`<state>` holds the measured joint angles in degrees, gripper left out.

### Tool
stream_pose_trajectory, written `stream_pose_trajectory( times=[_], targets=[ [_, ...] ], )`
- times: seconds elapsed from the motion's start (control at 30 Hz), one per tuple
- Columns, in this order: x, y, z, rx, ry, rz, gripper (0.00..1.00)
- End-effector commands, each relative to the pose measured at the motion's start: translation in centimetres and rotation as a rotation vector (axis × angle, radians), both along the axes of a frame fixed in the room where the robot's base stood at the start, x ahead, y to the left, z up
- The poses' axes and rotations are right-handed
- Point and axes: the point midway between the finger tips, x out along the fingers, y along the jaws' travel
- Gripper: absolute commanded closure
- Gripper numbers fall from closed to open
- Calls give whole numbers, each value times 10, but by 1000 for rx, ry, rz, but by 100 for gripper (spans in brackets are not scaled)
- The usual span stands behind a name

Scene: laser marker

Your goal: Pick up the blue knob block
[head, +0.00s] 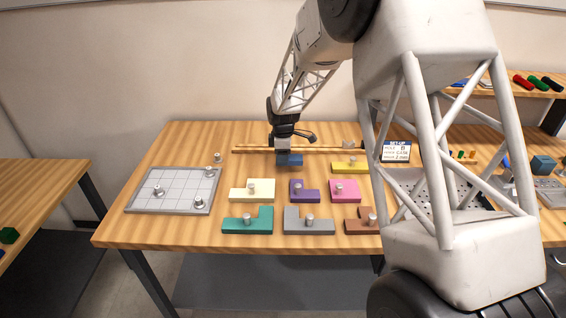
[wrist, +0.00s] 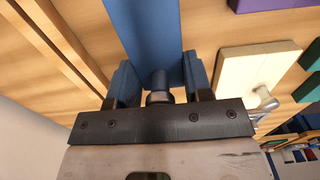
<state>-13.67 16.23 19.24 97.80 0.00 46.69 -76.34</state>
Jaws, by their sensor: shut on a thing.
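The blue knob block (head: 291,160) is at the back middle of the table in the head view, directly under my gripper (head: 283,150). In the wrist view the blue block (wrist: 146,30) stretches away from the jaws, with its round grey knob (wrist: 158,82) between the two fingers. My gripper (wrist: 159,88) is shut on this knob. The finger tips and part of the block's top are hidden by the gripper in the head view. I cannot tell whether the block touches the table.
Knob blocks in cream (head: 252,196), purple (head: 304,196), pink (head: 344,196), yellow (head: 350,168), teal (head: 247,226), grey (head: 309,227) and brown (head: 358,226) stand nearby. A wooden rail (head: 250,149) runs behind the blue block. A gridded grey plate (head: 140,207) lies at left.

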Motion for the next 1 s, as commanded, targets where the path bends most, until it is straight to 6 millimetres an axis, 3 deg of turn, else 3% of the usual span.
stream_pose_trajectory(
  times=[0.2,0.43,1.0],
  targets=[
    [0,0,35,0,-2,0,78],
    [0,0,59,0,0,0,78],
    [0,0,65,0,0,0,78]
  ],
)
